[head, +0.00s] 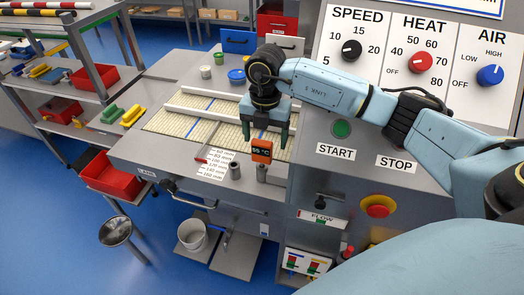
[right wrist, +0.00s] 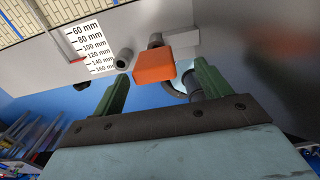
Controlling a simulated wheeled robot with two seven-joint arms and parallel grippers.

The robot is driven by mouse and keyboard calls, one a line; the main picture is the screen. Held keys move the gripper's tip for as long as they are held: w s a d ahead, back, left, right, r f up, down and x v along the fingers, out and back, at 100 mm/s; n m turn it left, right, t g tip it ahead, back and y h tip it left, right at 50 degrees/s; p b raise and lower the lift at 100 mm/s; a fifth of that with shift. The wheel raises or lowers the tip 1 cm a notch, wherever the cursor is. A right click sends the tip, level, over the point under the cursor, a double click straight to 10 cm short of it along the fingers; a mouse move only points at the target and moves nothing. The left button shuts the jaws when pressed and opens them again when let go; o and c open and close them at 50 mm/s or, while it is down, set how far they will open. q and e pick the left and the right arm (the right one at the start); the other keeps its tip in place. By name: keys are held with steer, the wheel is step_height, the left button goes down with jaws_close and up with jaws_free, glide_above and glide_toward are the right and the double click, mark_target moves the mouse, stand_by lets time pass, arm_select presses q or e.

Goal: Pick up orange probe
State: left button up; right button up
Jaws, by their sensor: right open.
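The orange probe (head: 261,150) has a small dark display with light digits. It sits upright above a short grey post (head: 261,172) at the front edge of the grey bench. In the right wrist view the orange probe (right wrist: 154,67) shows as a plain orange block just beyond the fingertips, between their lines. My right gripper (head: 264,137) points down over it with its two green fingers apart, one on each side. In the right wrist view the gripper (right wrist: 158,84) is open and empty. Whether a finger touches the probe cannot be told. My left gripper is not in view.
A second grey post (head: 234,171) stands left of the probe, near a millimetre scale (head: 212,164). Behind lies a slatted lane (head: 195,116) with white rails (head: 210,104). The control panel (head: 415,60) rises at the right. A white bucket (head: 193,236) is below.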

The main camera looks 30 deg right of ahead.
mark_target(262, 150)
steer(key=f, duration=0.2)
steer(key=f+p, duration=0.1)
steer(key=f, duration=0.2)
steer(key=shift+w+a+f, duration=0.2)
steer(key=shift+a+f, duration=0.1)
steer(key=shift+f, duration=0.05)
steer(key=shift+c, duration=0.2)
steer(key=shift+r, duration=0.1)
steer(key=c, duration=1)
